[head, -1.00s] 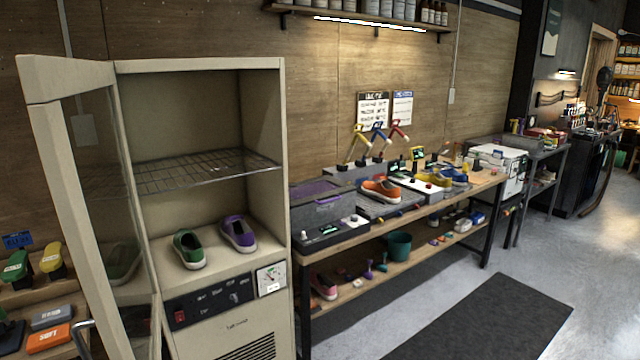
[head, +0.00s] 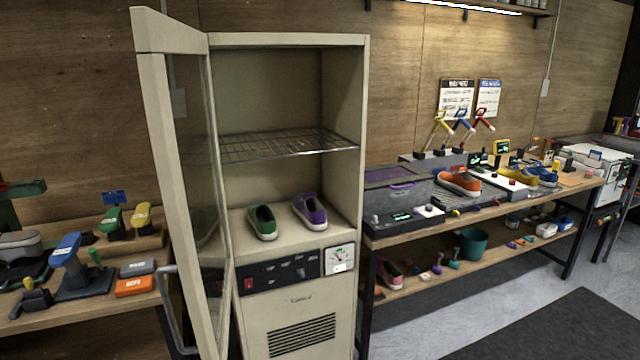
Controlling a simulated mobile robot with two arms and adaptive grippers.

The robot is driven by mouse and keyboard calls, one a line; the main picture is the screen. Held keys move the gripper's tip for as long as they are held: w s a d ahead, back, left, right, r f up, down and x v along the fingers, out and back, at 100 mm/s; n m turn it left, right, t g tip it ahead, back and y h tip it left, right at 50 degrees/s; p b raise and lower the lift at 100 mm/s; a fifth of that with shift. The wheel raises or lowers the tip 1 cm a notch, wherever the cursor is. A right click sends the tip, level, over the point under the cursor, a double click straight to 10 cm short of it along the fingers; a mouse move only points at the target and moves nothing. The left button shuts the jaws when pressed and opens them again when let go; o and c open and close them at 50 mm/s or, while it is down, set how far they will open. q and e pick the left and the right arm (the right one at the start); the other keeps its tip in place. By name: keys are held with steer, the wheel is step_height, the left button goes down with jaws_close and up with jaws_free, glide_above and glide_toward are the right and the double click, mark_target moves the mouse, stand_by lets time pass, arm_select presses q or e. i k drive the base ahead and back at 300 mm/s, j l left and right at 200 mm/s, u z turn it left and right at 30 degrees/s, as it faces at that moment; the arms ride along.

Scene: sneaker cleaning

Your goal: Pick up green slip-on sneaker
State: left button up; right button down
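The green slip-on sneaker (head: 262,222) sits on the floor of the open beige cabinet (head: 352,190), below a wire shelf. It has a white sole. A purple sneaker (head: 310,211) stands just to its right, a small gap apart. Neither of my grippers is in the head view.
The cabinet's glass door (head: 190,200) stands open to the left, its handle (head: 172,300) facing out. The wire shelf (head: 285,145) is empty. A bench with brushes (head: 70,252) is at left. A workbench (head: 420,238) with an orange sneaker (head: 459,183) is at right.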

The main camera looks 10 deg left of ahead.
mark_target(262, 219)
steer(key=k+j+u, duration=0.1)
steer(key=j, duration=0.8)
steer(key=j+u, duration=0.1)
steer(key=j, duration=0.85)
